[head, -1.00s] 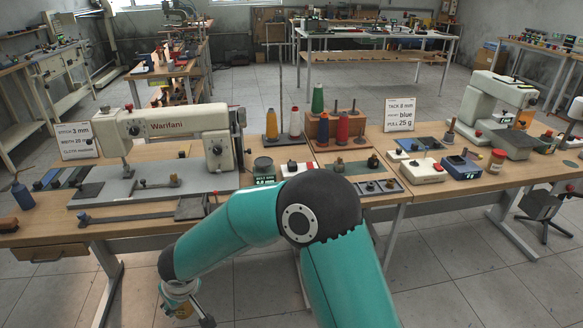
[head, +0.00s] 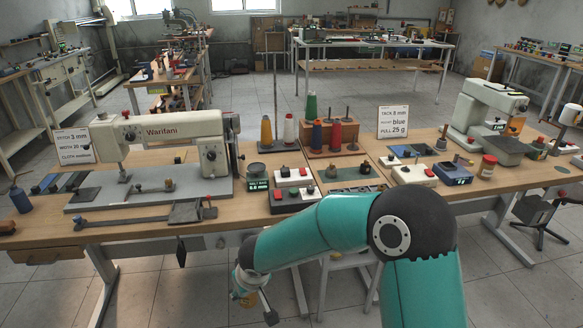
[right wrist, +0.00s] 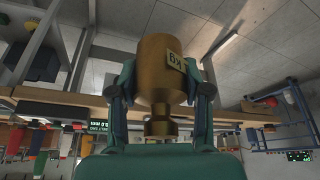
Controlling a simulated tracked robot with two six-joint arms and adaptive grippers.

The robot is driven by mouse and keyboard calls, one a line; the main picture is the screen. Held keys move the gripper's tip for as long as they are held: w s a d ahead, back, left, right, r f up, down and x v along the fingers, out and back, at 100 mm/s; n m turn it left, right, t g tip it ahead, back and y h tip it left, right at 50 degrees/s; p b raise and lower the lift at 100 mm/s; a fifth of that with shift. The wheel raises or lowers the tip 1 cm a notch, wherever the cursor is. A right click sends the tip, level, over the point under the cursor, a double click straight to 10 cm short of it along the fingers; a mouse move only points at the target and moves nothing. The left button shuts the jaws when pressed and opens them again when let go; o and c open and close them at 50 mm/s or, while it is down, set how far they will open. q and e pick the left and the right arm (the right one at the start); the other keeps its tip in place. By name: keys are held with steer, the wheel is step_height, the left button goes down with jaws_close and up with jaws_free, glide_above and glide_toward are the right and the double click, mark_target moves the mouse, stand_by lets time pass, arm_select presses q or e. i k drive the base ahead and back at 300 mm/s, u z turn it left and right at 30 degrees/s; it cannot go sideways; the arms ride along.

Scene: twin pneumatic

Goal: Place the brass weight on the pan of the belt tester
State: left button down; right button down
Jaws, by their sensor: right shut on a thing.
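My right gripper (right wrist: 160,100) is shut on the brass weight (right wrist: 160,65), a cylinder with a narrow knob and a "kg" label. In the head view the weight (head: 247,299) is small and partly hidden by my gripper (head: 256,304), low in front of the table and below its top. A dark box with a green "BELT" display (head: 257,184) stands on the table, with a round dark dish (head: 256,168) on top. A dark piece (head: 181,251) hangs below the front edge. I cannot tell which of these is the pan. My left gripper is out of view.
The wooden table's front edge (head: 120,236) lies between my gripper and the things on top. A sewing machine (head: 160,150), a grey plate with a rod (head: 187,212), red-button boxes (head: 293,200) and thread cones (head: 265,130) stand there. Open floor lies in front.

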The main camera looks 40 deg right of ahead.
mark_target(256, 166)
steer(key=z, duration=0.4)
steer(key=i, duration=1)
